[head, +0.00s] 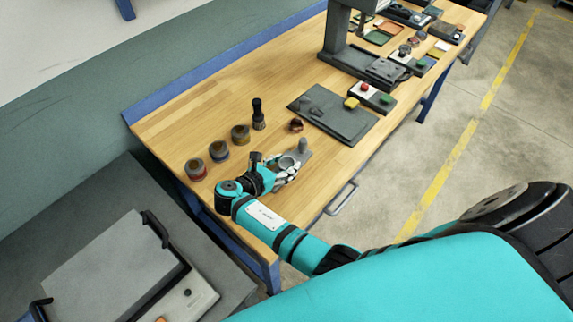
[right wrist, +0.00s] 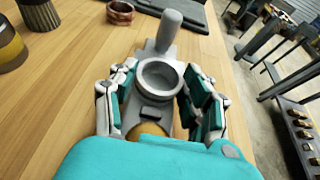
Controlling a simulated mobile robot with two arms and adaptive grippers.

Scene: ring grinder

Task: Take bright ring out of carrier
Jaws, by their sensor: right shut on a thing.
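The bright ring (right wrist: 160,78) is a pale grey, hollow round piece, seen from above in the right wrist view. It also shows in the head view (head: 288,161). It sits at the grey carrier (right wrist: 156,44), a flat plate with an upright round handle (right wrist: 169,27) at its far end. My right gripper (right wrist: 161,80) has its fingers on both sides of the ring, shut on it. I cannot tell whether the ring is seated or slightly raised. In the head view my right gripper (head: 284,165) is near the table's front edge. My left gripper is not in view.
A copper-brown ring (head: 296,125) lies beyond the carrier. A dark grey plate (head: 340,118) lies to the right. Bare wooden tabletop (head: 195,120) lies behind the pots.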

